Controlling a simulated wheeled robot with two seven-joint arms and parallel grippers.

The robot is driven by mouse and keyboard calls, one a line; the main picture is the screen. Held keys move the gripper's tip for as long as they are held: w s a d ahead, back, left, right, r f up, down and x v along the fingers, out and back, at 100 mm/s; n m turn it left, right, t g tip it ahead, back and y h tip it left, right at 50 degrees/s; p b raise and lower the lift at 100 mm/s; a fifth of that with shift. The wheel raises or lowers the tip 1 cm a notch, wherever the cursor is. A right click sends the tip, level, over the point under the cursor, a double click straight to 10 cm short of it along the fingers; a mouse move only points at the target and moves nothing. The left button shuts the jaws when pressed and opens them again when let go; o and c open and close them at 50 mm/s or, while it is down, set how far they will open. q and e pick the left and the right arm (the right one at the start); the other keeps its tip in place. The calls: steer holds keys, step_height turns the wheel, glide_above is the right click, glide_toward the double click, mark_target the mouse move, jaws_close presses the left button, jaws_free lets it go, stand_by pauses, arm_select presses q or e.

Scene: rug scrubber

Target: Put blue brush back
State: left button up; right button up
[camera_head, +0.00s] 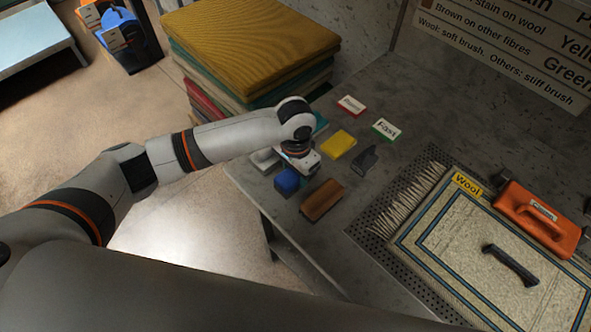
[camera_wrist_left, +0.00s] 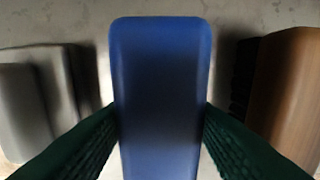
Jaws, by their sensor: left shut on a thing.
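The blue brush (camera_head: 287,181) is at the near left edge of the grey table, between a pale grey block and a brown brush (camera_head: 322,199). My left gripper (camera_head: 300,162) points down over it and is shut on it. In the left wrist view the blue brush (camera_wrist_left: 160,75) stands upright in the picture between my dark green fingers (camera_wrist_left: 160,125), one on each side. Whether its underside touches the table cannot be told. The brown brush (camera_wrist_left: 285,90) is to its right there, apart from it. My right gripper is not in view.
The pale grey block (camera_head: 264,159) is close by on the left. A yellow block (camera_head: 338,144), a dark grey piece (camera_head: 364,159) and red and green labelled cards lie behind. A rug marked Wool (camera_head: 450,240) and an orange scrubber (camera_head: 537,218) are right. Folded cloths (camera_head: 250,50) are stacked behind.

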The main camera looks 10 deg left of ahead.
arm_select(q)
steer(key=o, duration=1.1)
steer(key=shift+f, duration=0.15)
step_height(320, 180, up, 12)
steer(key=shift+r+b, duration=0.2)
steer(key=shift+b, duration=0.6)
